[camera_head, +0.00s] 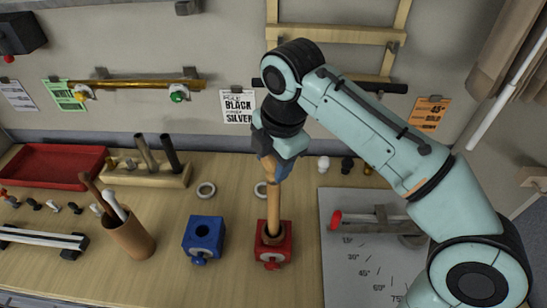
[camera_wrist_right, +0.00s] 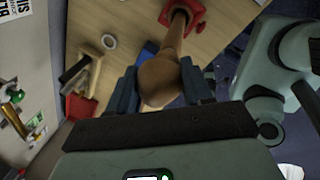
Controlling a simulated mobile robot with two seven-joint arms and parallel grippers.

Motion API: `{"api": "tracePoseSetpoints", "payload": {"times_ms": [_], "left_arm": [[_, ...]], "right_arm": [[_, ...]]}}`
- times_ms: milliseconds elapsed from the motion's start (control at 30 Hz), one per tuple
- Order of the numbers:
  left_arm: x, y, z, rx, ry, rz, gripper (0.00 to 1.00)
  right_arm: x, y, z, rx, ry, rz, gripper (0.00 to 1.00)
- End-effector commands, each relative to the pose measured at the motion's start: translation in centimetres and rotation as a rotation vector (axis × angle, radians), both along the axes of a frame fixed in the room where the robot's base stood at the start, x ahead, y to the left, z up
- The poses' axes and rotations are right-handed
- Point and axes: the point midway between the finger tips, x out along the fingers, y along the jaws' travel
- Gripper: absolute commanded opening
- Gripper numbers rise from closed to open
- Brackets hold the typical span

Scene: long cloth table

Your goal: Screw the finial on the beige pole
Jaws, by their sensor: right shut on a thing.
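The beige pole (camera_head: 273,212) is a tan rod standing upright in a red block clamp (camera_head: 273,250). It also shows in the right wrist view (camera_wrist_right: 177,32), with the red clamp (camera_wrist_right: 184,10) behind it. My right gripper (camera_head: 277,172) is above the pole's top end. In the right wrist view its fingers (camera_wrist_right: 160,85) are shut on the sides of a brown, rounded wooden finial (camera_wrist_right: 158,80). The finial is in line with the pole and appears to meet its end; I cannot tell whether the threads engage. My left gripper is not in view.
A blue block clamp (camera_head: 203,236) stands left of the red one. A cup of rods (camera_head: 130,238), a wooden rack (camera_head: 146,176) and a red tray (camera_head: 45,166) are farther left. A grey angle-marked board (camera_head: 345,265) lies right. Small finials (camera_head: 347,165) stand behind it.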

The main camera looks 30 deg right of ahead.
Motion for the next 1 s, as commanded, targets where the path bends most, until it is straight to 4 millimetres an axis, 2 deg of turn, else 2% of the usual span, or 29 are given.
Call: {"api": "tracePoseSetpoints", "payload": {"times_ms": [1000], "left_arm": [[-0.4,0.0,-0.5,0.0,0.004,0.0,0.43]], "right_arm": [[0.0,0.0,-1.0,0.0,-0.001,0.0,0.2]]}}
